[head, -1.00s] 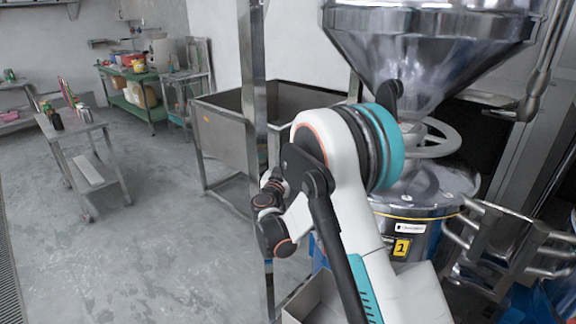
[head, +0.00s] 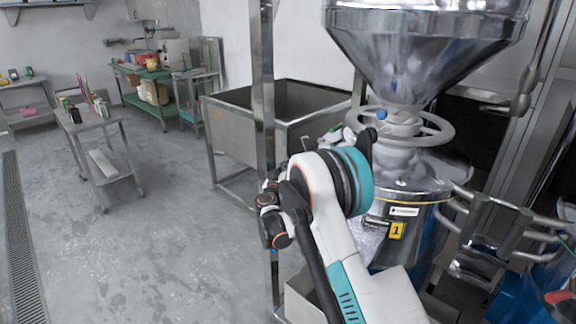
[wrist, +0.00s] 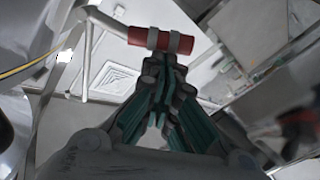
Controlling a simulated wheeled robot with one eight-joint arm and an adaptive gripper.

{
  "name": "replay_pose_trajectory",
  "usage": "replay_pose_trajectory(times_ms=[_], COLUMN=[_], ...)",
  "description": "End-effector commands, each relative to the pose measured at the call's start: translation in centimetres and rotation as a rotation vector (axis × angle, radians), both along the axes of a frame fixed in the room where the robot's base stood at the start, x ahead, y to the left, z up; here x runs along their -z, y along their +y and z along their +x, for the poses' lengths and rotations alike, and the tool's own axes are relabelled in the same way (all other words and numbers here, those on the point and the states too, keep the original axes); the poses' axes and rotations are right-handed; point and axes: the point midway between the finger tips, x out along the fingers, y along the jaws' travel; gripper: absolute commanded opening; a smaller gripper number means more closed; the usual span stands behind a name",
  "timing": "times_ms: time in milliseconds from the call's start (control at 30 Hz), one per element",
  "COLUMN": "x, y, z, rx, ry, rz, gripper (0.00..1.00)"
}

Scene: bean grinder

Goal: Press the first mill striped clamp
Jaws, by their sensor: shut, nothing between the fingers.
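The first mill is a shiny metal machine with a funnel hopper (head: 420,55), a pale handwheel (head: 400,130) and a yellow label "1" (head: 396,230) on its drum. In the wrist view a red bar with grey bands (wrist: 160,39), which looks like the striped clamp, joins a pale metal rod. My gripper (wrist: 164,65) is shut and empty, its fingertips just below the bar in the picture. I cannot tell whether they touch it. In the head view my arm hides the gripper and the clamp.
A metal post (head: 264,90) and a steel basin (head: 232,125) stand left of the mill. A metal pipe bracket (head: 497,235) is at the right. A small cart (head: 95,125) stands far left. The floor between is mostly clear.

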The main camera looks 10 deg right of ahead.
Motion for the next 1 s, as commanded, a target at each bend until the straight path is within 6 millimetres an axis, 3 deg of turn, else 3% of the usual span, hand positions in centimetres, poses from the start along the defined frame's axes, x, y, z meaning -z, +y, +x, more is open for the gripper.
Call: replay_pose_trajectory(times_ms=[233,1000], x=[1.5,5.4], y=[-0.1,-1.6], z=[0.0,-0.7], rx=[0.000,0.000], ry=[0.118,0.113], rz=[-0.242,-0.232], gripper=[0.00,0.00])
